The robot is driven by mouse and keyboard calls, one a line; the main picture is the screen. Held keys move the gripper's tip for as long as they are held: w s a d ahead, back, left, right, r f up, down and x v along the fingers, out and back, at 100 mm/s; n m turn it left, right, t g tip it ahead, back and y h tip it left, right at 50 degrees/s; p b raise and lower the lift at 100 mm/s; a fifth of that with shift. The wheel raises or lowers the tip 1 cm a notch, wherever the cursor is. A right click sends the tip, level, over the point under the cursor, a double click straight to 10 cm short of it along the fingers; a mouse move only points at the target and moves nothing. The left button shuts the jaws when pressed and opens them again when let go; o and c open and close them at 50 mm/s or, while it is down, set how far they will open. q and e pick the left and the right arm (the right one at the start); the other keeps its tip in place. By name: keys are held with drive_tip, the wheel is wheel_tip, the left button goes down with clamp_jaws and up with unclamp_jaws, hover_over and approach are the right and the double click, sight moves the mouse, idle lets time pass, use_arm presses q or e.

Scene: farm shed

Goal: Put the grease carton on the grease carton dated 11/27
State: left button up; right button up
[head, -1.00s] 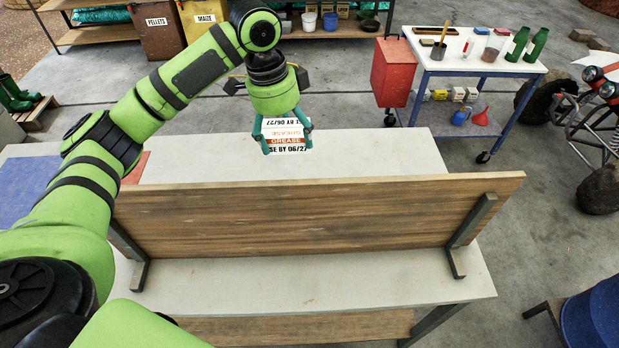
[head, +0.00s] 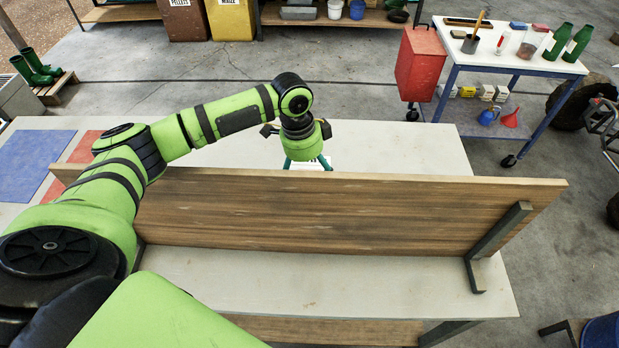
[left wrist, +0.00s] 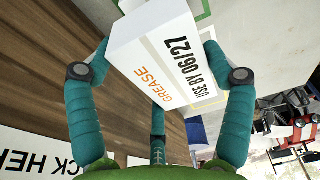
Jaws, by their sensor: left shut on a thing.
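My left gripper (head: 308,163) is shut on a white grease carton (left wrist: 165,58) with "GREASE" in orange and "USE BY 06/27" in black. In the head view the carton (head: 311,163) is mostly hidden behind the upright wooden board, with only a white strip showing above its top edge. A grease carton dated 11/27 cannot be made out in either view. My right gripper is not in view.
The wooden board (head: 330,215) stands across the pale bench (head: 405,145) and hides part of its far side. A blue mat (head: 42,160) and a red mat (head: 85,150) lie at left. A cart (head: 520,64) with bottles and small boxes stands at back right.

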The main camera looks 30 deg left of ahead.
use_arm(q)
wheel_tip(320, 180, down, 3)
drive_tip(key=shift+s+d+f+p, duration=0.1)
drive_tip(key=shift+s+p, duration=0.05)
drive_tip(key=shift+p, duration=0.35)
drive_tip(key=shift+f, duration=0.4)
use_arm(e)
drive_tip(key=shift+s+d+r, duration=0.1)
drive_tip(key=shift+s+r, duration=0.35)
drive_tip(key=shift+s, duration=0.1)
use_arm(q)
drive_tip(key=o, duration=1.1)
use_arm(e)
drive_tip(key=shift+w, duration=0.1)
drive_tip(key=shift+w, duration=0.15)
